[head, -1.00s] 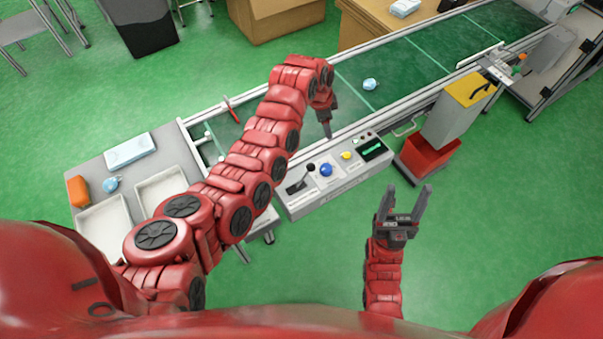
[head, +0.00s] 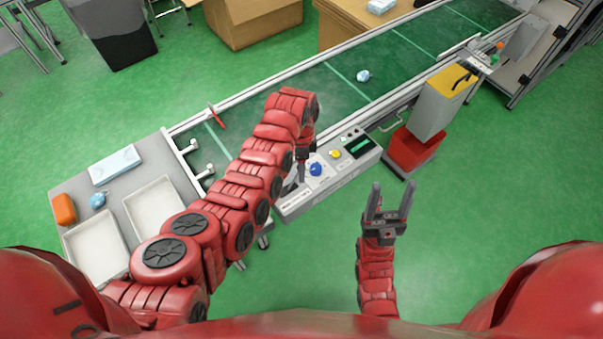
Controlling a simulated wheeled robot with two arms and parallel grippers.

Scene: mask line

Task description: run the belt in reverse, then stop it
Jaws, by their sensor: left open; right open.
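The control panel (head: 322,189) sits at the near edge of the conveyor. It carries a blue knob (head: 316,169), a yellow button (head: 335,154) and a lit green display (head: 358,144). The black lever is mostly hidden behind my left gripper (head: 301,178), which points down over the panel's left part, just left of the blue knob. I cannot tell whether it touches the lever. Its fingers look open. My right gripper (head: 390,203) is open and empty above the green floor. The green belt (head: 300,95) bears one pale-blue mask (head: 362,76).
Left of the belt, a grey table holds two white trays (head: 96,247), a light-blue box (head: 116,164), an orange item (head: 64,208) and a blue bundle (head: 97,200). A red bin (head: 410,150) and grey-yellow unit (head: 442,100) stand right of the panel.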

